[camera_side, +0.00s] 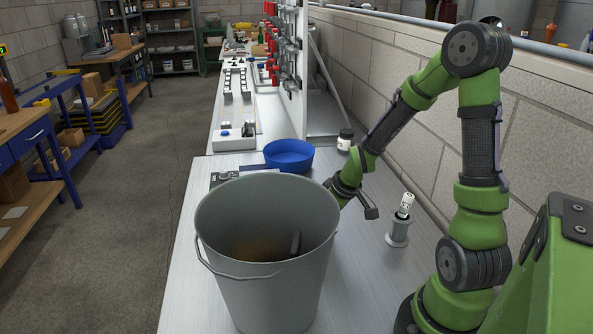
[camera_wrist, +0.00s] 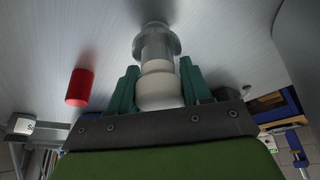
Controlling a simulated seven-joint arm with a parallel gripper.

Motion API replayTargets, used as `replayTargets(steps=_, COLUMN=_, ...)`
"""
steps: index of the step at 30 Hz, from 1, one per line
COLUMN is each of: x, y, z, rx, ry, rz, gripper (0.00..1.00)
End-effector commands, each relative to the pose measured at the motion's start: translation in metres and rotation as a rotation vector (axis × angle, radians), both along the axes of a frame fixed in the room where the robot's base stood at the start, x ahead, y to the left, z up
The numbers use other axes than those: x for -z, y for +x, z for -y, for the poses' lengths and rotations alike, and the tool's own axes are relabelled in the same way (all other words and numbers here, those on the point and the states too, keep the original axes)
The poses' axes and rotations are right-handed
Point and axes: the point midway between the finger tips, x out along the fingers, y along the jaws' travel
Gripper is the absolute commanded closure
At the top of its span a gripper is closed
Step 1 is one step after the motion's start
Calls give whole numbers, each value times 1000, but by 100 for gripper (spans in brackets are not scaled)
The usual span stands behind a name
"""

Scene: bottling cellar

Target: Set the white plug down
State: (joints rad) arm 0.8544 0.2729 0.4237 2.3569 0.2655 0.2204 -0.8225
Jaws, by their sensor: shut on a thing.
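The white plug (camera_wrist: 160,90) is between the two green fingers of my gripper (camera_wrist: 158,72) in the wrist view, and the gripper is shut on it. A grey, glassy flanged piece (camera_wrist: 157,43) lines up with the plug's far end, close to the pale table surface. I cannot tell whether it is part of the plug or a separate holder under it. In the side view the large grey bucket (camera_side: 268,285) hides my fingertips and the plug; only my wrist shows behind its right rim.
A red cylinder (camera_wrist: 79,87) is on the table left of the plug in the wrist view. The table's right side has bare room.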

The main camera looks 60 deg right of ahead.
Motion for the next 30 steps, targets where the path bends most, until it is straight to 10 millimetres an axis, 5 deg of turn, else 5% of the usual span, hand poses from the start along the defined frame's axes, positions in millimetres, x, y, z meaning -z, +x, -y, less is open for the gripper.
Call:
replayTargets(steps=6, x=3, y=0, z=0, rx=0, ry=0, rz=-1, gripper=86)
replayTargets(steps=7, x=3, y=0, z=0, rx=1, ry=1, rz=-1, gripper=50)
replayTargets(steps=12, x=3, y=0, z=0, rx=0, ry=0, rz=0, gripper=26)
replayTargets(steps=23, x=-3, y=0, z=1, rx=1, ry=-2, rz=1, gripper=26)
replayTargets(steps=30, x=-35, y=-14, z=2, rx=3, ry=-6, rz=4, gripper=26)
